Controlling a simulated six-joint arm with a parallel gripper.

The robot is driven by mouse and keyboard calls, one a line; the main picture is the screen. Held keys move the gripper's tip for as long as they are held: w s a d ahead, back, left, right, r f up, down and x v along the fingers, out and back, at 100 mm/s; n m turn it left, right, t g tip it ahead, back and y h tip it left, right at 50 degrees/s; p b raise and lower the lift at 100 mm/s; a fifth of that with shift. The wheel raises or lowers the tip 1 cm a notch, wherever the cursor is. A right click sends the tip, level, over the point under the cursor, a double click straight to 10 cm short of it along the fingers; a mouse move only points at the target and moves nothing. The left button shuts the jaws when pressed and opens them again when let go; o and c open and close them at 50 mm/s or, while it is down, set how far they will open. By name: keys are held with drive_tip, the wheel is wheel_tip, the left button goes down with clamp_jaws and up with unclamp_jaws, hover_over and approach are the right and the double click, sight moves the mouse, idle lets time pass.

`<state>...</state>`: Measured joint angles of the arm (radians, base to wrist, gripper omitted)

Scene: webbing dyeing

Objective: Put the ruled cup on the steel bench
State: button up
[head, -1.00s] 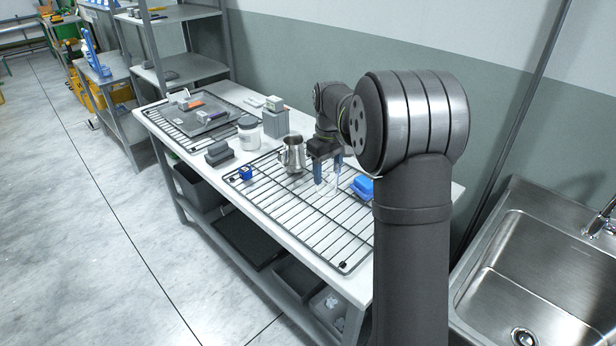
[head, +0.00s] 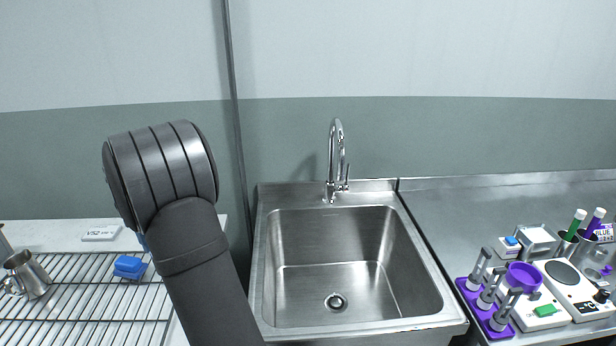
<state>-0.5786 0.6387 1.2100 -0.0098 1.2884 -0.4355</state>
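The steel bench (head: 450,215) runs along the wall to the right of the sink. Its left and back parts are bare metal, and its front right part carries several items. I cannot make out the ruled cup in this view. My gripper is not in view; only my arm's thick grey links show at the left, in front of the white table and the wall.
The steel sink (head: 258,290) with its tall tap (head: 337,160) lies between table and bench. A wire rack (head: 90,300), metal jug (head: 28,277) and blue block (head: 130,267) are at left. A purple rack (head: 484,312), purple bowl (head: 523,277) and white scale (head: 572,290) crowd the bench's front right.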

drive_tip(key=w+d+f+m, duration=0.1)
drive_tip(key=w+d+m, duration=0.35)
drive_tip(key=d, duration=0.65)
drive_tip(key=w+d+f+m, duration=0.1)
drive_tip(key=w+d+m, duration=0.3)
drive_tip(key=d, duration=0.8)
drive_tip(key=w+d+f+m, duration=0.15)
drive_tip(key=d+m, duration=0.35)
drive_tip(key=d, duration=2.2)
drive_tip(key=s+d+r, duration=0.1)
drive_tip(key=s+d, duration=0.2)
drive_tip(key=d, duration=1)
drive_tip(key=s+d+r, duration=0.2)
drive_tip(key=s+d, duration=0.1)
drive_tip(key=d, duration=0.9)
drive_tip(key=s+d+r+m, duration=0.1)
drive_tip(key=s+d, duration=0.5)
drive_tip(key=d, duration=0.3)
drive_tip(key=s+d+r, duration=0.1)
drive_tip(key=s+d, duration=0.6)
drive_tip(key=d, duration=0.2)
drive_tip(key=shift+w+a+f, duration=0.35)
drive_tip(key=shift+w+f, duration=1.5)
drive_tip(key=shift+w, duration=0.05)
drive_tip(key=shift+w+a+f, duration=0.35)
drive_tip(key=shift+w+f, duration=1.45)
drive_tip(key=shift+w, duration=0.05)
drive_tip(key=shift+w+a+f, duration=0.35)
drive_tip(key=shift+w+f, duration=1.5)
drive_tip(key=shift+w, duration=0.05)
